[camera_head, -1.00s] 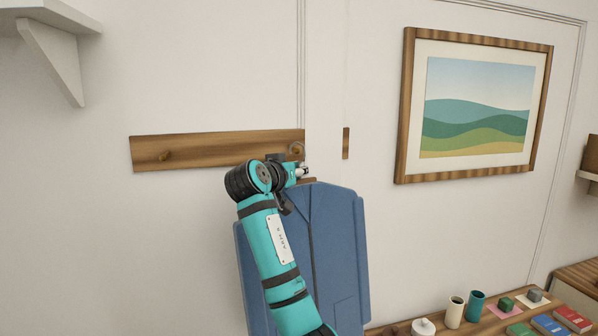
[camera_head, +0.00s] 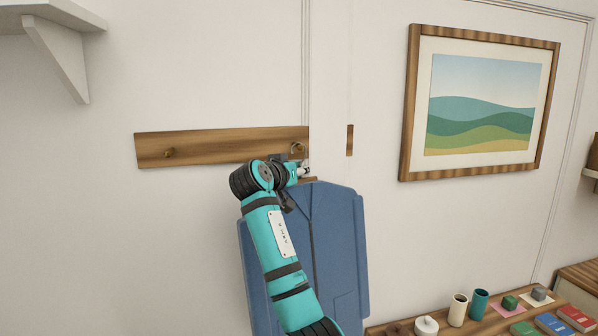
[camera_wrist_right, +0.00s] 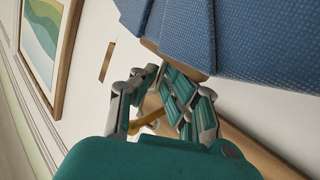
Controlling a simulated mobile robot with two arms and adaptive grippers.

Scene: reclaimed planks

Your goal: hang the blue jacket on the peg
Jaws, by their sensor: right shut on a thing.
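The blue jacket (camera_head: 335,235) hangs upright on a wooden hanger (camera_head: 308,180) in front of the wall in the head view. The jacket's shoulder (camera_wrist_right: 235,35) and part of the wooden hanger (camera_wrist_right: 178,56) fill the top of the right wrist view. My right gripper (camera_head: 303,170) is shut at the top of the hanger; its fingers (camera_wrist_right: 163,92) show in the wrist view. The right peg (camera_head: 297,148) on the wooden rail (camera_head: 220,146) is just above the gripper. Whether the hanger touches this peg cannot be told. My left gripper is out of view.
Another peg (camera_head: 169,153) stands free on the rail's left. A framed picture (camera_head: 480,105) hangs at right and a white shelf (camera_head: 60,50) at upper left. A wooden surface with a teal cup (camera_head: 479,304), a white cup (camera_head: 458,310) and other small objects lies at lower right.

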